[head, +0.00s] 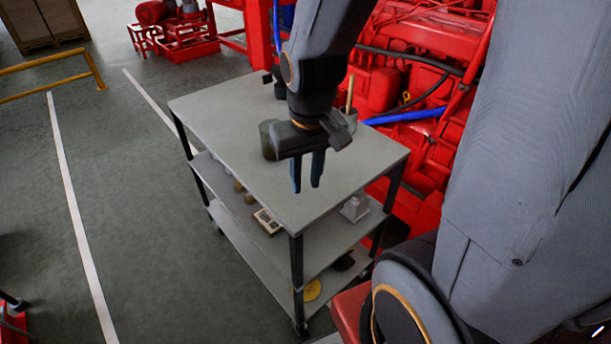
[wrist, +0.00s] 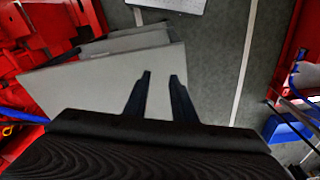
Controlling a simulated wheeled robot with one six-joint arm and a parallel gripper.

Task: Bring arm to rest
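My gripper (head: 308,171) hangs from my arm above the top of a grey shelf cart, its two dark fingers pointing down. In the wrist view my gripper (wrist: 160,82) shows its fingers apart, with only bare grey surface between and around the tips. It holds nothing. The cart's top (head: 215,115) also shows in the wrist view (wrist: 85,85). My arm rises from the gripper to the top of the head view, and another large grey part of it fills the right side.
Lower shelves hold a small boxy item (head: 267,221) and a grey item (head: 355,208). Red machinery (head: 400,60) with a blue hose (head: 405,116) stands close behind the cart. Open floor (head: 120,170) lies left.

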